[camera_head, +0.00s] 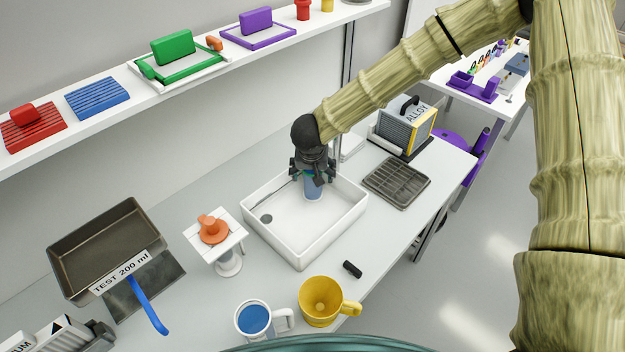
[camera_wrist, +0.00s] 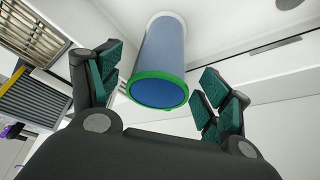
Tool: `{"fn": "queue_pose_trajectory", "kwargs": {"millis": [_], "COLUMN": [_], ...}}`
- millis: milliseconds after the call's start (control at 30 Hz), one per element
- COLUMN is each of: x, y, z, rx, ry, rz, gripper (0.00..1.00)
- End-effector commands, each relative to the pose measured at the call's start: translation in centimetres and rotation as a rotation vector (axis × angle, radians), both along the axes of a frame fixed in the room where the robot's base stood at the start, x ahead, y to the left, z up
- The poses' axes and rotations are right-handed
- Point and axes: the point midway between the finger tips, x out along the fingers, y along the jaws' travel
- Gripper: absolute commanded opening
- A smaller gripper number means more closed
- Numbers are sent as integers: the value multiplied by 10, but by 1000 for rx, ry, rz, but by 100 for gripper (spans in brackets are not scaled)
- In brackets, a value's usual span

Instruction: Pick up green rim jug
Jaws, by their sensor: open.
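The green rim jug (camera_wrist: 160,62) is a blue cylinder with a green ring around its open mouth. In the head view the jug (camera_head: 312,190) stands in the white basin, partly hidden under my gripper. My gripper (camera_head: 311,172) is over the basin, pointing down at the jug. In the wrist view my gripper (camera_wrist: 160,92) is open, with its teal-padded fingers on either side of the jug's rim. Gaps show between the pads and the jug, so the fingers do not look to be touching it. No handle of the jug shows.
The white basin (camera_head: 306,252) has raised walls around the jug. A drying rack (camera_head: 397,184) and an ALLOY box (camera_head: 405,128) stand to its right. An orange item on a white stand (camera_head: 228,262) is to the left. A yellow mug (camera_head: 322,300) and a blue-filled mug (camera_head: 253,319) stand in front.

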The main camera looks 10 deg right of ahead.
Motion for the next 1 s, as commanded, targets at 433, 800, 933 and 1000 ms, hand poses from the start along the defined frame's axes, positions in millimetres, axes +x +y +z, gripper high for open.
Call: {"fn": "queue_pose_trajectory", "kwargs": {"millis": [433,800,933,1000], "x": [1,1,1,2], "y": [0,0,0,0], "z": [-3,-2,-1,1], "rx": [0,0,0,-1], "ry": [0,-1,-1,-2], "rz": [0,0,0,1], "gripper": [54,11,11,11]}}
